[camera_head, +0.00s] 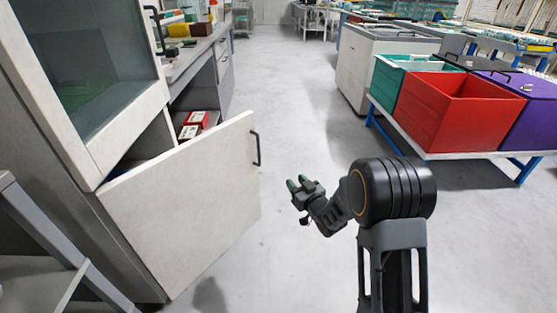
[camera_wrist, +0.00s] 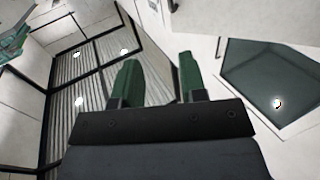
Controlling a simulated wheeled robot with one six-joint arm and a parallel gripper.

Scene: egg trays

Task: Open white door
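The white door (camera_head: 190,200) of the lower cabinet stands swung out from the cabinet front, with a gap above it into the interior. Its dark bar handle (camera_head: 256,148) is near the upper free corner. My gripper (camera_head: 298,182) is in free air to the right of the door, apart from the handle, with its green fingertips pointing left. In the wrist view, the two green fingers of my gripper (camera_wrist: 158,78) are spread with nothing between them.
The upper cabinet has a glass pane (camera_head: 85,65) above the door. Red boxes (camera_head: 193,124) show behind the door. A grey metal frame (camera_head: 45,235) stands at lower left. Red (camera_head: 460,108) and purple (camera_head: 525,105) bins sit on a blue-legged stand at right. The middle floor is clear.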

